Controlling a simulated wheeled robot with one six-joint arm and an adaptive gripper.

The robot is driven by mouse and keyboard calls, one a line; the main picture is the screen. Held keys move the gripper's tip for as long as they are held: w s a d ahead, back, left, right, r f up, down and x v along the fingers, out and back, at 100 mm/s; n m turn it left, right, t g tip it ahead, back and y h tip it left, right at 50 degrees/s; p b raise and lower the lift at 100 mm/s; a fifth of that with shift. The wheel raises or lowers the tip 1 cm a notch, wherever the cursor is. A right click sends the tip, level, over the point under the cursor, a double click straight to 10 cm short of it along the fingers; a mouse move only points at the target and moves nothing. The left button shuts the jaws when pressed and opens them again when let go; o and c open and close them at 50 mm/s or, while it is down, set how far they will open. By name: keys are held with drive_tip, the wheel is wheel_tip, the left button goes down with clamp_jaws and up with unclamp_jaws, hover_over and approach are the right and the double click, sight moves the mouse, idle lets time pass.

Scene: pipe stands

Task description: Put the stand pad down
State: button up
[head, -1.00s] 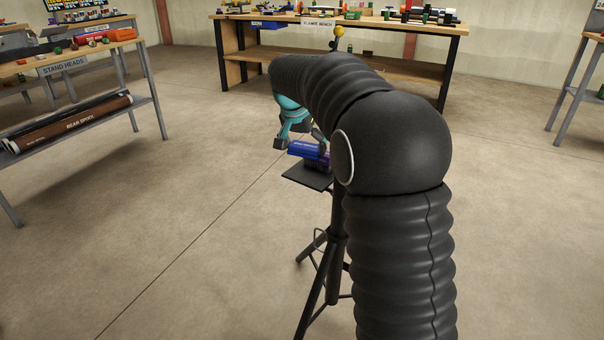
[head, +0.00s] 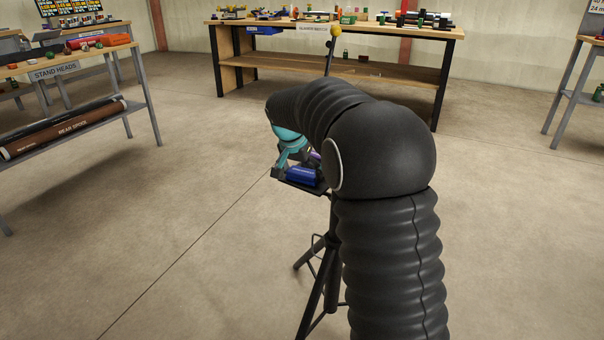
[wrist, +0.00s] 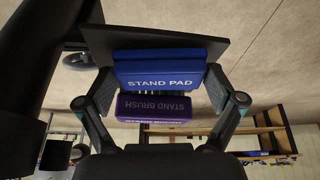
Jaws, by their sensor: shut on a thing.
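The stand pad (wrist: 160,80) is a blue block lettered STAND PAD, between my gripper's two fingers in the wrist view. It also shows in the head view (head: 303,175) at the black platform (head: 296,187) on a tripod stand (head: 331,262). My gripper (head: 290,165) is shut on the pad, its fingers at the pad's ends; it also shows in the wrist view (wrist: 161,88). The platform (wrist: 195,43) lies close behind the pad; I cannot tell whether they touch fully. A purple stand brush (wrist: 154,107) is beside the pad, and shows partly in the head view (head: 315,156).
A workbench (head: 345,70) with many parts stands at the back. A shelf rack (head: 70,70) labelled STAND HEADS is at the left, with a brown roll below. Another table (head: 575,95) is at the right. The floor between is clear.

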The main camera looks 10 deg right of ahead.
drive_tip(key=shift+f, duration=0.1)
drive_tip(key=shift+f, duration=0.1)
drive_tip(key=o, duration=0.9)
drive_tip(key=shift+c, duration=0.2)
